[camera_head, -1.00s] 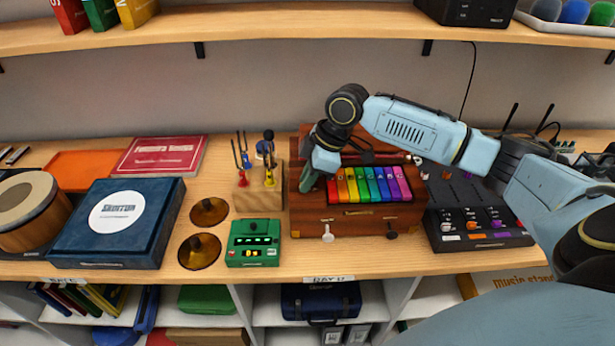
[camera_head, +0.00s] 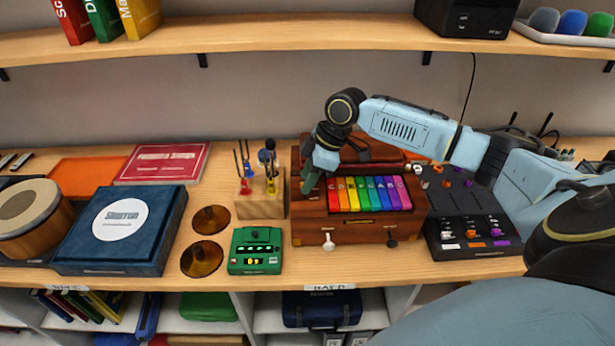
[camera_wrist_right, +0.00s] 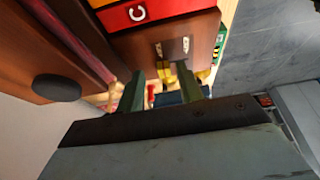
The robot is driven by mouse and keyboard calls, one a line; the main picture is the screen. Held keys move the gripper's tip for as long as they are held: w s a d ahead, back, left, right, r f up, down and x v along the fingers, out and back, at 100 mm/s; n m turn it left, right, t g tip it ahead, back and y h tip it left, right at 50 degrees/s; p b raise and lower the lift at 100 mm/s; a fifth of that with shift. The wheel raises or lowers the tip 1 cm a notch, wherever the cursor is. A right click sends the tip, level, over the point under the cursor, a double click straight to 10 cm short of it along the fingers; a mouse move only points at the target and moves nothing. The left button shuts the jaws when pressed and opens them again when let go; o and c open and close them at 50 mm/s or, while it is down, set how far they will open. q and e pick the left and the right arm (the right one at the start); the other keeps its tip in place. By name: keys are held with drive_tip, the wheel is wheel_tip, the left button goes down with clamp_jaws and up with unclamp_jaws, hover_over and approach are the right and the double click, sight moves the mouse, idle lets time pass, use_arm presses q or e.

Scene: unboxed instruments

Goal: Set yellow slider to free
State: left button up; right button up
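A small ridged yellow piece, which looks like the yellow slider (camera_wrist_right: 163,71), shows in the right wrist view at the wooden box's side, near a grey plate (camera_wrist_right: 174,48) with two small marks. The wooden box (camera_head: 365,228) carries rainbow keys on top. My right gripper (camera_head: 309,184) points down at the box's left side in the head view. In the wrist view its two green fingers (camera_wrist_right: 160,76) are apart, with the yellow piece between their tips. I cannot tell whether they touch it. In the head view the arm and box hide the slider. My left gripper is not in view.
A wooden stand (camera_head: 261,206) with tuning forks is close to the left of my right gripper. A green device (camera_head: 255,251), two brown discs (camera_head: 202,259) and a blue box (camera_head: 120,232) lie further left. A black mixer (camera_head: 472,235) stands right of the wooden box.

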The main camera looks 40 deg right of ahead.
drive_tip(key=shift+r, duration=0.1)
drive_tip(key=v, duration=1.3)
drive_tip(key=shift+r+b, duration=0.15)
drive_tip(key=shift+b, duration=0.2)
